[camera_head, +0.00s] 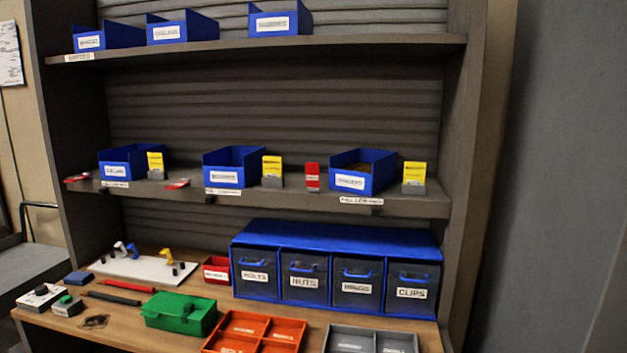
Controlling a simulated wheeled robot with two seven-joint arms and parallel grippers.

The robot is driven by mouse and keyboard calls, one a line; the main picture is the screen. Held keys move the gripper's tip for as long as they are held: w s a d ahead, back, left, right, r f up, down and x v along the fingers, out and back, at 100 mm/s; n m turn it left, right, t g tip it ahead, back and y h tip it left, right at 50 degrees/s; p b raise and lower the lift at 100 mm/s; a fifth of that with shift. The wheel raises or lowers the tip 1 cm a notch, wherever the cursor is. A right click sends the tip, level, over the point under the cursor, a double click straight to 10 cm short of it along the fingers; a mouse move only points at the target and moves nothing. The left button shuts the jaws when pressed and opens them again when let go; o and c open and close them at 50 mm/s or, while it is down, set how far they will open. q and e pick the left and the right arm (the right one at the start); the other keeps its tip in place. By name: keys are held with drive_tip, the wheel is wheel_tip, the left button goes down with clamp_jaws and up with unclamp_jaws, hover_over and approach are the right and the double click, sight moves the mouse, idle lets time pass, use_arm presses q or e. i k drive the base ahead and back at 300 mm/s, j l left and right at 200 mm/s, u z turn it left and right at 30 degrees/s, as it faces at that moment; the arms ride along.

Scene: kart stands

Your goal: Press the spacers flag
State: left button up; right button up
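Three small red flags sit along the middle shelf (270,200). The left red flag (77,178) and the centre red flag (177,184) look low or flat at the shelf edge. The right red flag (312,177) stands upright, just left of the right blue bin (352,183). A left blue bin (118,171) and a centre blue bin (223,178) share this shelf. Their labels are too blurred to read, so I cannot tell which flag is for spacers. Neither of my grippers is in view.
Yellow cards in grey holders, such as the right card (414,176), stand beside the bins. Below are a blue drawer unit (335,240), a green box (180,312), an orange tray (255,330) and a grey tray (370,341). More bins (280,21) line the top shelf.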

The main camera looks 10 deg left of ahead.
sight(312, 170)
drive_tip(key=i+j+z, duration=0.15)
drive_tip(key=j, duration=0.3)
drive_tip(key=i+j+z, duration=0.1)
drive_tip(key=j, duration=0.3)
drive_tip(key=i+j+z, duration=0.15)
drive_tip(key=j, duration=0.35)
drive_tip(key=j+z, duration=0.15)
drive_tip(key=j, duration=0.3)
drive_tip(key=i, duration=0.05)
